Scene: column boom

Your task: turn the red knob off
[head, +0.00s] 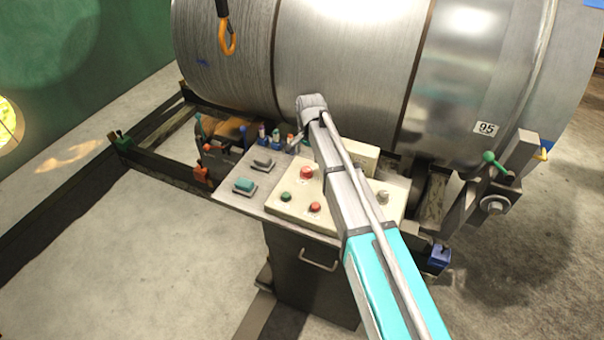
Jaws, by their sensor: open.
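Two red controls show on the cream control box (283,208): a larger red one (306,173) toward the back, and a smaller red knob (315,207) near the front edge. I cannot tell from this view which is the task's knob, nor read the setting of either. My arm reaches in from the lower right, across the right part of the box, and ends visually at a rounded grey joint behind the controls. I cannot make out my gripper or its fingers; the arm seems to hide them. Both red controls show just left of the arm.
A green button (286,197) and a pale knob (383,196) share the box. A teal-topped switch (244,186) and a grey one (263,163) sit left. A large metal drum (340,60) stands close behind. An orange hook (228,37) hangs at upper left.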

